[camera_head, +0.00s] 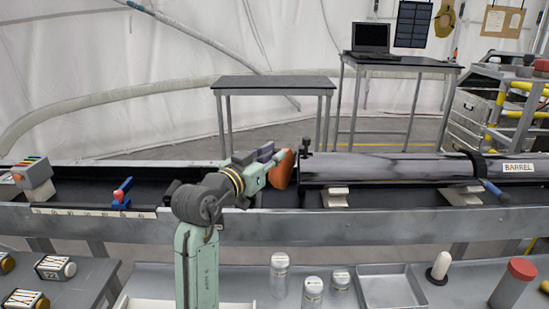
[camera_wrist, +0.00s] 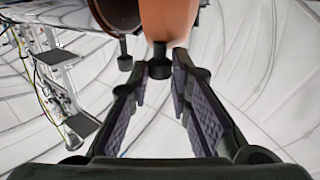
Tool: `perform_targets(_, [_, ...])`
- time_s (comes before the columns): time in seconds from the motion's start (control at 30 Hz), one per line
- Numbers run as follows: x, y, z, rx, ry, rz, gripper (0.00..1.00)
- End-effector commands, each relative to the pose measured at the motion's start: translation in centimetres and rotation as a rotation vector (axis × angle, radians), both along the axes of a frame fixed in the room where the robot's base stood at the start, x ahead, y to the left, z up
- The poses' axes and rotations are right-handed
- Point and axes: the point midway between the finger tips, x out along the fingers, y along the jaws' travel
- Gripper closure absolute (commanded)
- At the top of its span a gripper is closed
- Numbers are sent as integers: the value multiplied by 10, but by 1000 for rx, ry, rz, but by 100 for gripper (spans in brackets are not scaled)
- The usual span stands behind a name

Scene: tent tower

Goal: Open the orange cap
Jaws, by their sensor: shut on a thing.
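The orange cap (camera_head: 281,170) is at the left end of the grey barrel (camera_head: 390,167), just left of its black rim, and looks tilted, with a gap at the rim. In the wrist view the orange cap (camera_wrist: 170,20) is at the top centre, with a black knob (camera_wrist: 160,66) below it. My gripper (camera_head: 268,154) reaches the cap from the left. In the wrist view my gripper's padded fingers (camera_wrist: 172,72) are on either side near the knob, shut on the cap's knob. The exact contact is hard to see.
The barrel lies on cream supports (camera_head: 336,197) in a long black trough with a grey front rail (camera_head: 350,225). A blue and red clamp (camera_head: 122,193) stands left in the trough. White-lidded jars (camera_head: 313,290) and a metal tray (camera_head: 390,287) are on the front bench.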

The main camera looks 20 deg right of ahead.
Motion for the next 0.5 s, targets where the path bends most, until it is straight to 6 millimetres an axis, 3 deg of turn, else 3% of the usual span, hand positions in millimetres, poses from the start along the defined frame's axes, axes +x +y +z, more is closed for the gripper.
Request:
perform_targets(0.13, [-1, -2, -1, 1, 2, -4, 100])
perform_targets(0.17, [-1, -2, -1, 1, 2, -4, 80])
perform_targets(0.43, [-1, -1, -1, 0, 1, -2, 62])
perform_targets(0.5, [-1, -1, 0, 0, 1, -1, 61])
